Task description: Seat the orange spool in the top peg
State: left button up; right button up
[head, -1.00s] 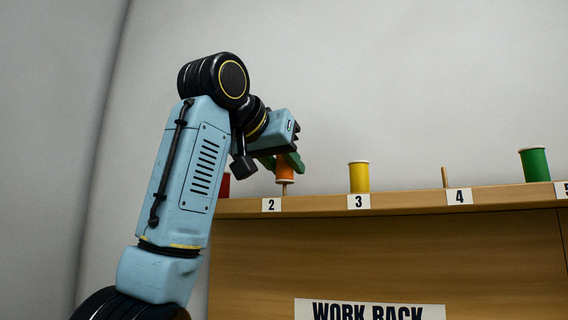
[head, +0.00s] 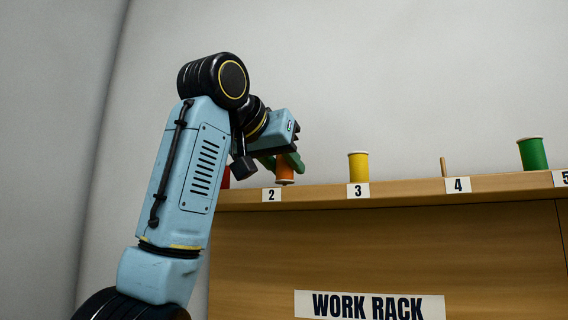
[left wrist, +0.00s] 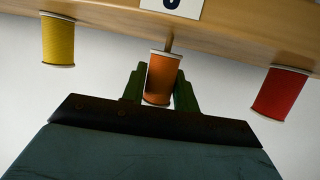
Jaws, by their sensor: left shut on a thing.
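The orange spool (head: 285,173) is held upright over the peg at label 2 on the work rack's top ledge. My left gripper (head: 282,163) is shut on it. In the left wrist view the orange spool (left wrist: 161,80) sits between the green fingers (left wrist: 158,92). There a short bare length of wooden peg (left wrist: 169,42) shows between the spool's rack-side end and the ledge, in line with the spool. The spool appears to be around the peg's upper part, with a small gap to the ledge. My right gripper is not in view.
A yellow spool (head: 358,167) stands at label 3, and a green spool (head: 532,153) stands near the right end. The peg at label 4 (head: 443,167) is bare. A red spool (head: 226,178), partly hidden behind my arm, also shows in the wrist view (left wrist: 281,93).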

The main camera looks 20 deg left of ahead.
pick_arm(q)
jog(key=shift+f+b, duration=0.5)
jog(key=shift+f, duration=0.2)
jog(key=o, duration=1.8)
jog(key=shift+c, duration=0.2)
jog(key=shift+s+r, duration=0.15)
jog(key=shift+s+a+r+p, duration=0.15)
jog(key=shift+s+a+r, duration=0.05)
jog(key=shift+s+r, duration=0.5)
jog(key=shift+s+a+r+p, duration=0.15)
jog(key=shift+s+r, duration=0.35)
jog(key=shift+s, duration=0.25)
jog(key=shift+s+a+r+p, duration=0.1)
jog(key=shift+s+a+r, duration=0.1)
jog(key=shift+s+r, duration=0.5)
jog(key=shift+f, duration=0.1)
jog(key=shift+s, duration=0.1)
jog(key=b+v, duration=0.5)
jog(key=v, duration=0.8)
jog(key=shift+b, duration=0.3)
